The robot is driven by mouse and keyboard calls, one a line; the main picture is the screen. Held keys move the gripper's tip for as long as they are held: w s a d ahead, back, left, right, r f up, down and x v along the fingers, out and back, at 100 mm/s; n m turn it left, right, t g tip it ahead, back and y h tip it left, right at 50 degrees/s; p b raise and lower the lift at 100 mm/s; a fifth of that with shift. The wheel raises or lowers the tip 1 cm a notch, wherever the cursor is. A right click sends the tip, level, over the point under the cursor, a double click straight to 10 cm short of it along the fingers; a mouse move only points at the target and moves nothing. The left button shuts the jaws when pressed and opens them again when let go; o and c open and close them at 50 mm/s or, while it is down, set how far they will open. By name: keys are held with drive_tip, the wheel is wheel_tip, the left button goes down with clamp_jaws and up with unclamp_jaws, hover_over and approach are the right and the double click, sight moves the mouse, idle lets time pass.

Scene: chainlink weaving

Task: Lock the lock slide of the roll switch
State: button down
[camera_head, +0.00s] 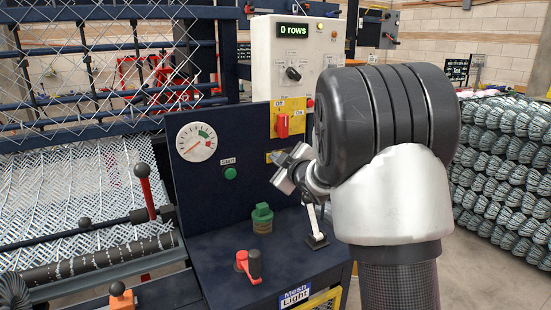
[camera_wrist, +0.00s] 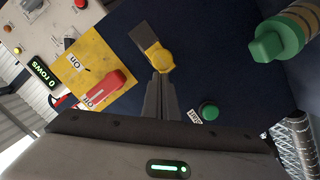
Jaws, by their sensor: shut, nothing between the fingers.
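The roll switch (camera_head: 282,123) is a red handle on a yellow plate, upper middle in the head view. In the wrist view the red handle (camera_wrist: 100,90) lies close to the "Off" label. In the head view only a bit of yellow (camera_head: 270,157) shows there, partly hidden by my gripper (camera_head: 283,172). My gripper (camera_wrist: 161,85) is shut and empty, its fingertips right at the knob. I cannot tell whether they touch.
A green start button (camera_head: 231,173) and a gauge (camera_head: 196,142) are left of my gripper. A green knob (camera_head: 262,217), a small white lever (camera_head: 316,225) and a red and black lever (camera_head: 248,265) stand on the ledge below. A control box (camera_head: 295,60) reads "0 rows".

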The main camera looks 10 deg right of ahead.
drive_tip(key=shift+d, duration=0.1)
drive_tip(key=d, duration=0.2)
drive_tip(key=w+d+p, duration=0.1)
drive_tip(key=d, duration=0.1)
drive_tip(key=shift+w+d, duration=0.1)
drive_tip(key=shift+w, duration=0.1)
